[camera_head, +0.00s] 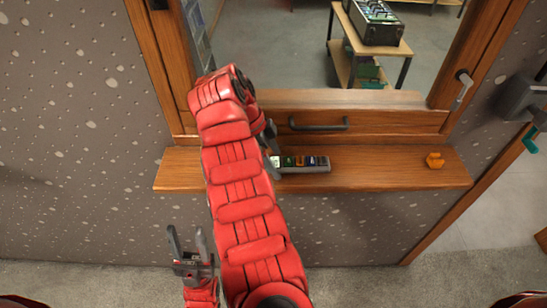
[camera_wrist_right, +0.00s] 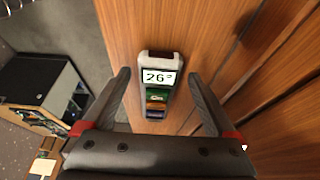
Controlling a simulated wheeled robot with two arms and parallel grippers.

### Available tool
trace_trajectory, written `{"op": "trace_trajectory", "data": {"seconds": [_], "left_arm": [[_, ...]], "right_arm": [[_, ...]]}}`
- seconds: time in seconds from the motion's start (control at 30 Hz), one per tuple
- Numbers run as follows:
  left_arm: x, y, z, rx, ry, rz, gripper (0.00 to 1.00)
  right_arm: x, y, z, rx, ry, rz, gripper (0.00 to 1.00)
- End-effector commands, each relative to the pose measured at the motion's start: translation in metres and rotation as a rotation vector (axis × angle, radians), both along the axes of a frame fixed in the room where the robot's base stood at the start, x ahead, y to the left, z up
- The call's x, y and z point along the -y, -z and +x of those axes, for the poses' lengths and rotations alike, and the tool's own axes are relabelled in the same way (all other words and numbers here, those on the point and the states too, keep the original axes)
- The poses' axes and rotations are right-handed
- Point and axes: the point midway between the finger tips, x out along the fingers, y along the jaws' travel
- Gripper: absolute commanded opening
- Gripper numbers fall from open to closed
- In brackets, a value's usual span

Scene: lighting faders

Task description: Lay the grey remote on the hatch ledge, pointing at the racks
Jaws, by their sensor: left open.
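The grey remote (camera_head: 300,163) lies on the wooden hatch ledge (camera_head: 380,170), lengthwise along it. Its screen end is at the left in the head view. In the right wrist view the remote (camera_wrist_right: 154,58) shows a 26° screen and green, orange and blue bands. My right gripper (camera_head: 268,137) is over the remote's left end, partly hidden by my red arm. In its wrist view my right gripper (camera_wrist_right: 162,88) is open, with gaps between its fingers and the remote. My left gripper (camera_head: 187,235) is open and empty, low in front of the wall. Dark rack equipment (camera_head: 372,22) stands beyond the hatch.
A hatch bar handle (camera_head: 318,124) is just behind the remote. A side handle (camera_head: 461,88) is on the right frame. A wooden trolley (camera_head: 402,48) bears the rack equipment.

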Motion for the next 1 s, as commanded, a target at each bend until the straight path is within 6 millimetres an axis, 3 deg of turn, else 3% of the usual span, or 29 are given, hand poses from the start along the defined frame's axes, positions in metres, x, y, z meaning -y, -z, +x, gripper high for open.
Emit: {"op": "trace_trajectory", "data": {"seconds": [0.33, 0.47, 0.83, 0.9, 1.0], "left_arm": [[0.000, -0.001, 0.000, 0.000, 0.000, 0.000, 0.50], [0.000, 0.004, 0.000, 0.000, 0.000, 0.000, 0.50], [0.000, 0.020, 0.000, 0.000, 0.000, 0.000, 0.50], [0.000, 0.001, 0.000, -0.001, 0.000, 0.000, 0.50], [0.000, -0.011, 0.000, 0.000, 0.000, 0.000, 0.50]], "right_arm": [[-0.002, -0.005, 0.000, -0.001, 0.000, 0.003, 0.92], [-0.008, -0.018, 0.000, 0.000, -0.001, 0.006, 0.92], [-0.028, -0.071, 0.001, 0.001, -0.003, 0.003, 0.92], [-0.033, -0.095, 0.001, 0.001, -0.001, 0.001, 0.92], [-0.039, -0.108, 0.000, 0.001, -0.001, -0.002, 0.92]]}}
